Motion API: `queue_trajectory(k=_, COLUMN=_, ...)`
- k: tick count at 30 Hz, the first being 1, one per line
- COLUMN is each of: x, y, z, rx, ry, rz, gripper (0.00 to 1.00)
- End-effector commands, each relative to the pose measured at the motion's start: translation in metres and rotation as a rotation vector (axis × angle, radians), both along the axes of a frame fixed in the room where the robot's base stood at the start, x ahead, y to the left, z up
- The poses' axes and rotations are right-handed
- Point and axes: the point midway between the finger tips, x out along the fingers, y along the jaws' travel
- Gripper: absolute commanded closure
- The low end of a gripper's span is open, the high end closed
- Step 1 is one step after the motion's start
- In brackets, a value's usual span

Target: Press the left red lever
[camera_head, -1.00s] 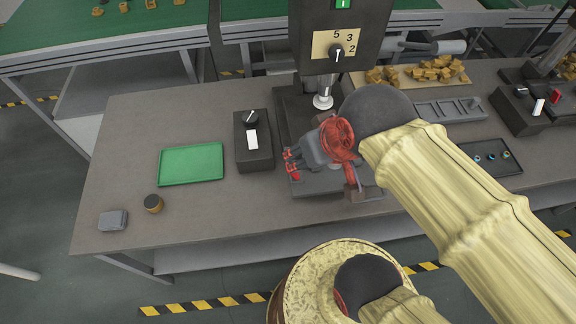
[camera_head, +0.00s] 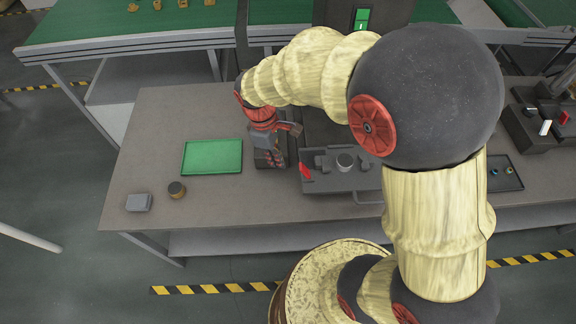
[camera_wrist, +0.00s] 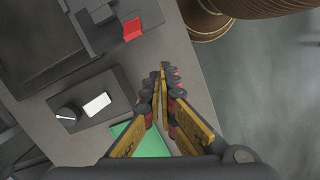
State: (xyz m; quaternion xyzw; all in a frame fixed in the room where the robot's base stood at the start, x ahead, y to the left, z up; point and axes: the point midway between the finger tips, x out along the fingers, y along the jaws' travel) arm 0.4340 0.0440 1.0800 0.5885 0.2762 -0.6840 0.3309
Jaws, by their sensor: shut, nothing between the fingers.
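The left red lever (camera_head: 305,171) sticks out at the front left corner of the dark press station (camera_head: 338,181). In the wrist view the same lever (camera_wrist: 132,28) is a bright red block on the station's edge, at top centre. My gripper (camera_head: 274,162) hangs over the dark control box, left of the lever and apart from it. In the wrist view my gripper (camera_wrist: 163,70) has its fingertips together, with nothing between them. The fingertips lie below and right of the lever in that picture. My arm covers the right part of the station.
The control box (camera_wrist: 94,110), with a knob and white switch, stands beside the station. A green tray (camera_head: 212,157) lies to the left. Bare table (camera_head: 240,205) lies in front.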

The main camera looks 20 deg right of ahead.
Motion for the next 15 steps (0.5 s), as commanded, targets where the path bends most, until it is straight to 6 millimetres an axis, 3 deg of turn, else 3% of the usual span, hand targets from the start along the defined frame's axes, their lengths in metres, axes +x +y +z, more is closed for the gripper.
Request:
queue_trajectory(k=5, x=0.029, y=-0.001, z=0.007, rx=0.001, ry=-0.008, rz=0.236, gripper=1.00)
queue_trajectory(k=15, x=0.028, y=-0.002, z=0.008, rx=0.008, ry=0.012, rz=0.369, gripper=1.00)
